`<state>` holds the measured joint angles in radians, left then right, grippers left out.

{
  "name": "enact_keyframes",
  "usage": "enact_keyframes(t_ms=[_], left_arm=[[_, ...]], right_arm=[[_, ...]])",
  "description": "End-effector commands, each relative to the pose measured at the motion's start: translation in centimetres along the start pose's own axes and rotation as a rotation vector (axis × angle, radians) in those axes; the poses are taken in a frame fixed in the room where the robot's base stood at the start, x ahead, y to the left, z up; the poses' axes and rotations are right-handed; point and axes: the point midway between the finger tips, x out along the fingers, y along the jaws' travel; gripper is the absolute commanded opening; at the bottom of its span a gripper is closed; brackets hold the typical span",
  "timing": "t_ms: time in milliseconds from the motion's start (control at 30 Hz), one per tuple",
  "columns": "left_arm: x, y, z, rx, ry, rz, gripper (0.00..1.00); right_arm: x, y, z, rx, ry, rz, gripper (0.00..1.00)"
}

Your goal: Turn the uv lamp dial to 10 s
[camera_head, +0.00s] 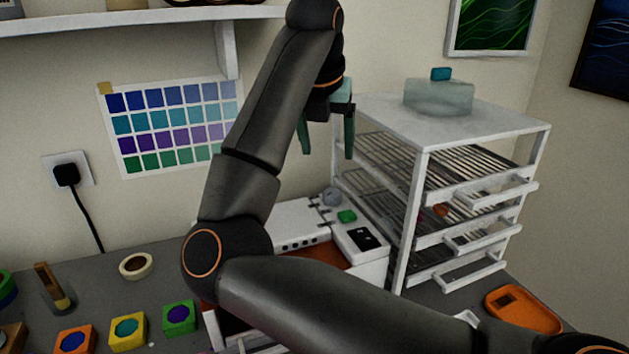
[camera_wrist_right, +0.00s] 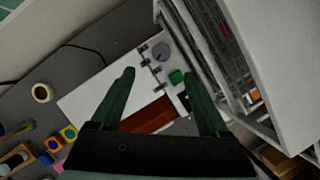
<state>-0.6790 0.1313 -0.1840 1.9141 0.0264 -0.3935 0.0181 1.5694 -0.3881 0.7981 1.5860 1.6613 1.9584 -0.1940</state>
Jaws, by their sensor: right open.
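The UV lamp (camera_head: 297,219) is a white box on the bench, left of the drying rack. Its round grey dial (camera_head: 331,196) stands at the back right of the box, beside a green button (camera_head: 346,216) and a dark panel. The dial (camera_wrist_right: 161,51) also shows in the right wrist view, with the green button (camera_wrist_right: 176,77) just below it; its setting is too small to read. My right gripper (camera_head: 328,150) is open and empty, pointing down above the lamp, apart from the dial. In the wrist view its fingers frame the lamp. My left gripper is out of view.
A white rack (camera_head: 411,210) with wire shelves and drawers stands close on the right, with a translucent block (camera_head: 438,96) on top. A tape roll (camera_head: 136,266) and several coloured blocks lie at left. An orange tray (camera_head: 523,309) is at right.

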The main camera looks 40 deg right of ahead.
Motion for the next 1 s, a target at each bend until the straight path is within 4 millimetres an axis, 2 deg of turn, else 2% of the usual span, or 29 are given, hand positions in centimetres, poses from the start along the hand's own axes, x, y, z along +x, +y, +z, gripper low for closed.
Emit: enact_keyframes(t_ms=[167,400,600,800,1000], left_arm=[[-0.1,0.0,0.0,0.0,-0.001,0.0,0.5],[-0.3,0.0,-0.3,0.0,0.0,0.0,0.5],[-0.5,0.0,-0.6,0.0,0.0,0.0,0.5],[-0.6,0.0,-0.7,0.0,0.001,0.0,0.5],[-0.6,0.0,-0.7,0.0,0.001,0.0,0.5]], right_arm=[[2.5,-0.1,-0.1,0.001,0.005,-0.004,0.78],[7.4,-0.1,-0.1,0.001,0.004,-0.004,0.78],[10.6,-0.1,-0.1,0.001,0.004,-0.003,0.78],[12.1,0.0,0.0,0.002,0.002,-0.002,0.78],[12.3,0.0,0.0,0.002,0.001,0.0,0.78]])
